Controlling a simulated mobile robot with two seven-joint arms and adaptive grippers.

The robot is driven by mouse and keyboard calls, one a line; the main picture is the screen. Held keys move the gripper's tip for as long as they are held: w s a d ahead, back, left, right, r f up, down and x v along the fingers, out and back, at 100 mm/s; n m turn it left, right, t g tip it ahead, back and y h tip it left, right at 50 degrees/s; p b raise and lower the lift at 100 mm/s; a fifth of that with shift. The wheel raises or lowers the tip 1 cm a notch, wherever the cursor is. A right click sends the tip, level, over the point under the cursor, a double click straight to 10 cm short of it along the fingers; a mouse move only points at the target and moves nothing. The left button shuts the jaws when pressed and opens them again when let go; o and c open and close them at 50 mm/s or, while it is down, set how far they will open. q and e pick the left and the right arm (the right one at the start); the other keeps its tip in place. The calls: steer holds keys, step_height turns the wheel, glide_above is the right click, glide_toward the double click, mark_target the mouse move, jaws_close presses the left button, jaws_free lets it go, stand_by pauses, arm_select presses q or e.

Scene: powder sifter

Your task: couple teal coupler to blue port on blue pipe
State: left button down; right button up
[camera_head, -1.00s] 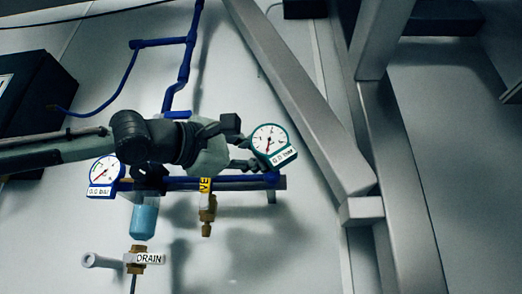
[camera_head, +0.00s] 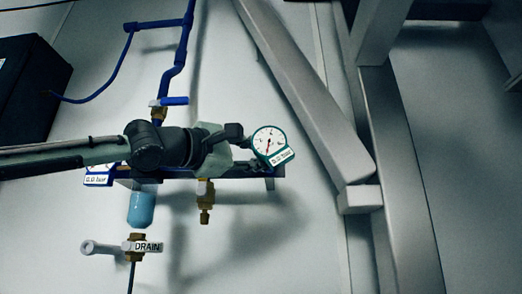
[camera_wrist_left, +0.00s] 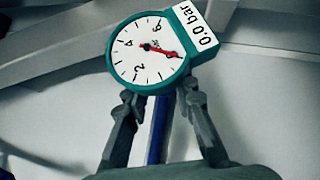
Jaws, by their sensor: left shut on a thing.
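My left gripper (camera_head: 246,152) is shut on a round teal-rimmed gauge (camera_head: 270,142), which I take as the teal coupler. In the left wrist view, the gauge (camera_wrist_left: 150,50) has a white dial, a red needle and a "0.0 bar" label. The gripper's two fingers (camera_wrist_left: 160,98) grip it at its lower side. The gauge is just above the right end of the blue pipe (camera_head: 262,171). A blue strip of pipe (camera_wrist_left: 159,130) shows between the fingers. I cannot make out the blue port or whether the gauge touches it. My right gripper is not in view.
A second gauge (camera_head: 98,180) is mostly hidden behind my left arm. A blue-handled valve (camera_head: 174,101) is above, a brass fitting (camera_head: 206,203) below. A blue bowl (camera_head: 142,208) and "DRAIN" valve (camera_head: 136,247) are at lower left. A metal beam (camera_head: 305,95) runs close on the right.

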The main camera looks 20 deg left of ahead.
arm_select(q)
steer(key=shift+w, duration=0.15)
stand_by(0.5)
steer(key=c, duration=1.2)
jaws_free()
steer(key=v, duration=1.2)
